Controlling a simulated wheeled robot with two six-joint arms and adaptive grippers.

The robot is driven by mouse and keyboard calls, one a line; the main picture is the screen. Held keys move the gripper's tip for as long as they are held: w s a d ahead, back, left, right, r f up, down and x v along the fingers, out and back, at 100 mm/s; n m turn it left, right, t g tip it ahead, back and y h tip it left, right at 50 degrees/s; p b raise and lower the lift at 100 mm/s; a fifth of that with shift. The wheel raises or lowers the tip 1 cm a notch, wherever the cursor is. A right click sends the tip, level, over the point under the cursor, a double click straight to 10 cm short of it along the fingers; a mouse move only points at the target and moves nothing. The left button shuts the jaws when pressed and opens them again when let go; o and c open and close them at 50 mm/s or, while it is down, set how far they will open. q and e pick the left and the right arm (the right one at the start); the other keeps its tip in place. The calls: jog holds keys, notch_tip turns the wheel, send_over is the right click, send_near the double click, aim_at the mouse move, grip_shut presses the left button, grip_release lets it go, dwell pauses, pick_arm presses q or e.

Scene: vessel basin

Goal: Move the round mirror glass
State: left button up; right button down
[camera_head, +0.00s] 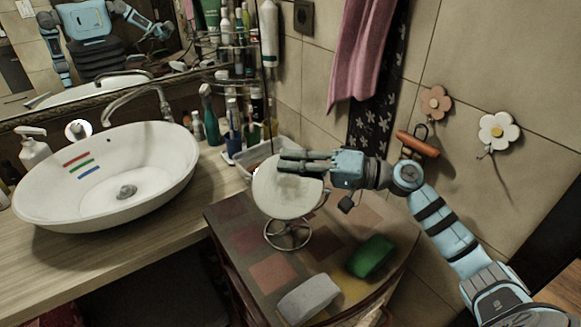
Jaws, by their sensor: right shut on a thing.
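The round mirror glass (287,195) is a pale disc on a metal stand with a ring-shaped foot (288,236). It appears tilted above the checkered top of the small cabinet (235,225). My right gripper (284,161) reaches in from the right across the upper part of the disc and is shut on it. The fingers hide part of its upper edge. I cannot tell whether the stand's foot touches the cabinet top. My left gripper is not directly in view.
A grey sponge (308,298) and a green sponge (371,257) lie on the cabinet top. A white basin (110,175) with a faucet (135,96) stands on the wooden counter (60,262). A white tray (246,160) and several bottles stand behind the disc. The tiled wall is close to my right arm.

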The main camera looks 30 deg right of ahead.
jog(key=c, duration=1.7)
grip_release()
jog(key=shift+w, duration=0.15)
jog(key=shift+a, duration=0.1)
jog(key=v, duration=0.7)
jog(key=shift+d, duration=0.25)
